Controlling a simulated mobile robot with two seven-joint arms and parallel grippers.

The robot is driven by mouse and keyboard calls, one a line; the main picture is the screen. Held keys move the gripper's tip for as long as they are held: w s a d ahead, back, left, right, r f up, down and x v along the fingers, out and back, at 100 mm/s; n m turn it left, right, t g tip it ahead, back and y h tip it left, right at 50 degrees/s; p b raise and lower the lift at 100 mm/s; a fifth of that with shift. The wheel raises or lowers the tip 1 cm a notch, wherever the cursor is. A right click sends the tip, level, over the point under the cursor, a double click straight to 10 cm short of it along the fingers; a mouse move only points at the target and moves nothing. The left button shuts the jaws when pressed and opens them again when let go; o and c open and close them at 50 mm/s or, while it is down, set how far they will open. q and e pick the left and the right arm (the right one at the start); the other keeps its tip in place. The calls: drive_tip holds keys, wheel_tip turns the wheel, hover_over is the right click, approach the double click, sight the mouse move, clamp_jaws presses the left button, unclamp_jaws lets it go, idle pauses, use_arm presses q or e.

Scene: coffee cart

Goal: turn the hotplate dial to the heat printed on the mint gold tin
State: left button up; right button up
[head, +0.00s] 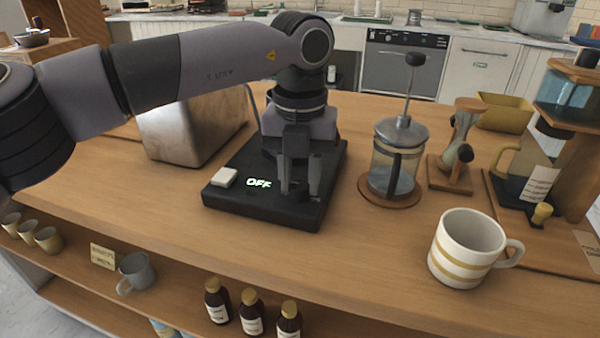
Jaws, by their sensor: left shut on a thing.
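The black hotplate (240,200) lies on the wooden counter, and its lit display (258,183) reads OFF. My left gripper (299,188) points down over the right front part of the hotplate. Its fingers are closed on the dark dial (297,190), which is mostly hidden between them, so its pointer cannot be read. A small white block or switch (224,178) sits at the hotplate's left front. I cannot make out a mint gold tin or its printed heat in this view. My right gripper is not in view.
A French press (398,150) stands on a wooden coaster close right of the hotplate. A striped mug (466,248) stands at the front right. A metal box (190,130) is behind left. Bottles (251,312) and cups are on the lower shelf. The counter's front middle is clear.

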use_arm(q)
drive_tip(key=shift+r, duration=0.1)
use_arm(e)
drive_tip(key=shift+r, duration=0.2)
use_arm(q)
drive_tip(key=shift+m+p, duration=0.6)
drive_tip(key=shift+m, duration=0.6)
drive_tip(key=shift+m+p, duration=0.4)
drive_tip(key=shift+m, duration=0.5)
drive_tip(key=m+p, duration=0.1)
drive_tip(key=m, duration=0.3)
drive_tip(key=shift+m, duration=0.3)
drive_tip(key=m+p, duration=0.1)
drive_tip(key=m, duration=0.1)
drive_tip(key=shift+m, duration=0.3)
drive_tip(key=m, duration=0.2)
drive_tip(key=shift+m, duration=0.4)
drive_tip(key=m, duration=0.3)
drive_tip(key=shift+m+p, duration=0.3)
drive_tip(key=shift+p, duration=0.1)
drive_tip(key=m, duration=0.5)
drive_tip(key=shift+d+m, duration=0.1)
drive_tip(key=shift+m, duration=0.2)
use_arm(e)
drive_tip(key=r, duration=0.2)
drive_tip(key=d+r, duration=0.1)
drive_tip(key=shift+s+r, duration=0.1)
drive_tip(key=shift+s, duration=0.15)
